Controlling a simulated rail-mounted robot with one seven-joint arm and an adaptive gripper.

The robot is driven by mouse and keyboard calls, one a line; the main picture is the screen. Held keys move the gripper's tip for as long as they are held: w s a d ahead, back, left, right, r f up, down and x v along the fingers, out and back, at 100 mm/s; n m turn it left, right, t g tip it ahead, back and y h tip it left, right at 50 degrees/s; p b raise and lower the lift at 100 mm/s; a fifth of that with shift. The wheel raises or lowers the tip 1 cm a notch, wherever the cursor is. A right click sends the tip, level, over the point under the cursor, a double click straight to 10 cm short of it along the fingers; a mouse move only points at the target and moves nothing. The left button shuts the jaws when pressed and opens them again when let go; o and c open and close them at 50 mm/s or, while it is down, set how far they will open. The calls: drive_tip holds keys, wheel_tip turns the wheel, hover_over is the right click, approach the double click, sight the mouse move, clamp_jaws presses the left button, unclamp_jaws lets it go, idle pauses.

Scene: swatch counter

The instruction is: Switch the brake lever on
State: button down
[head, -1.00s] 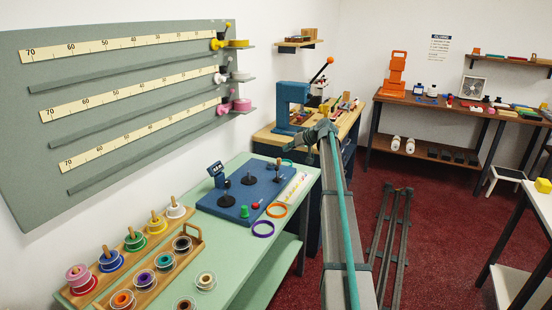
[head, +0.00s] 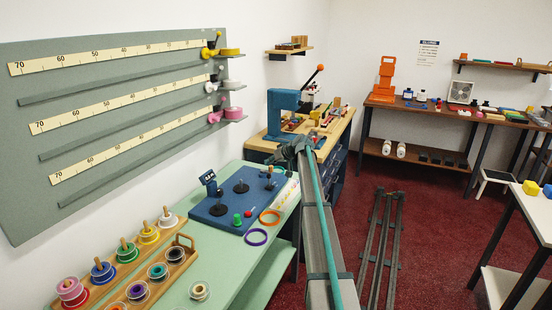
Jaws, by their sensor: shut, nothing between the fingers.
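A blue control board (head: 262,200) lies on the pale green counter.
A long grey beam with a teal strip (head: 322,235) runs close by the counter's right side. Purple (head: 256,237) and orange (head: 270,216) rings lie beside the board. A wooden spool rack (head: 172,256) fills the near counter. Rails lie on the open red floor (head: 425,230).

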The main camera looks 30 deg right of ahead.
drive_tip(key=f, duration=0.1)
drive_tip(key=s+f+p, duration=0.1)
drive_tip(key=shift+s+a+f, duration=0.1)
drive_tip(key=shift+a+f, duration=0.2)
drive_tip(key=shift+a, duration=0.1)
drive_tip(key=shift+s+f, duration=0.35)
drive_tip(key=shift+f, duration=0.05)
drive_tip(key=shift+a+f+b, duration=0.15)
drive_tip(key=shift+b, duration=0.15)
drive_tip(key=shift+s+t, duration=0.1)
drive_tip(key=shift+t, duration=0.2)
